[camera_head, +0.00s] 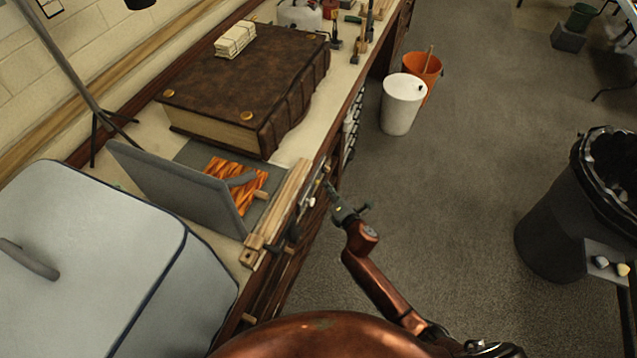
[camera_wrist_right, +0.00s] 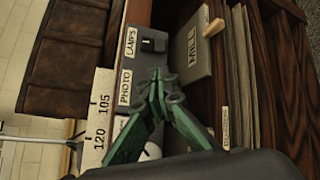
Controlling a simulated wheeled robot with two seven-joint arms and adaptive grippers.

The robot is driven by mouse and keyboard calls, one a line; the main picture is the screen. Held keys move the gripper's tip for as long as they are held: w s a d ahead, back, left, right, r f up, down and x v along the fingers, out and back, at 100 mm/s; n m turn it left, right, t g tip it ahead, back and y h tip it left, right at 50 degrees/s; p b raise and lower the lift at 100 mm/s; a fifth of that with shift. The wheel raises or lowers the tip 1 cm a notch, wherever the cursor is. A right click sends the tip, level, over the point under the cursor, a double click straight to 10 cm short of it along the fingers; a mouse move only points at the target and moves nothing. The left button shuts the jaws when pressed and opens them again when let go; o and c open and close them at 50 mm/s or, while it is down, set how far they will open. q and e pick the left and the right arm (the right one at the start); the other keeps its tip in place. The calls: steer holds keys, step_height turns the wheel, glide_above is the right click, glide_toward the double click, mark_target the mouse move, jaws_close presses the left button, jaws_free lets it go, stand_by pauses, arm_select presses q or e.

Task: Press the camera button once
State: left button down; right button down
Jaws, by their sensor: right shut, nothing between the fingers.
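My right gripper (camera_head: 335,192) is shut and empty at the front edge of the bench. In the right wrist view its green fingertips (camera_wrist_right: 160,78) meet in front of a dark panel beside the label "PHOTO" (camera_wrist_right: 124,88). I cannot make out a camera button; the fingers cover the area beside that label. I cannot tell whether the fingertips touch the panel. A black switch (camera_wrist_right: 153,45) sits just above the fingertips, beside the label "LAMPS" (camera_wrist_right: 130,41). My left gripper is not in view.
A grey plate labelled "MILL" (camera_wrist_right: 186,50) is right of the fingers. On the bench are a large brown book (camera_head: 245,80), an upright grey panel (camera_head: 180,190), orange marbled paper (camera_head: 250,192) and a pale blue case (camera_head: 90,265).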

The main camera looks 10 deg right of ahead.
steer(key=shift+a, duration=0.15)
stand_by(0.5)
steer(key=shift+w+a, duration=0.2)
steer(key=shift+w+a, duration=0.3)
steer(key=shift+a, duration=0.15)
stand_by(0.9)
steer(key=shift+s+d, duration=0.1)
steer(key=shift+d, duration=0.05)
steer(key=shift+s+d, duration=0.45)
steer(key=shift+d, duration=0.2)
steer(key=s+d, duration=0.1)
steer(key=d, duration=0.1)
steer(key=s+d+p, duration=0.1)
steer(key=d, duration=0.1)
steer(key=shift+s, duration=0.4)
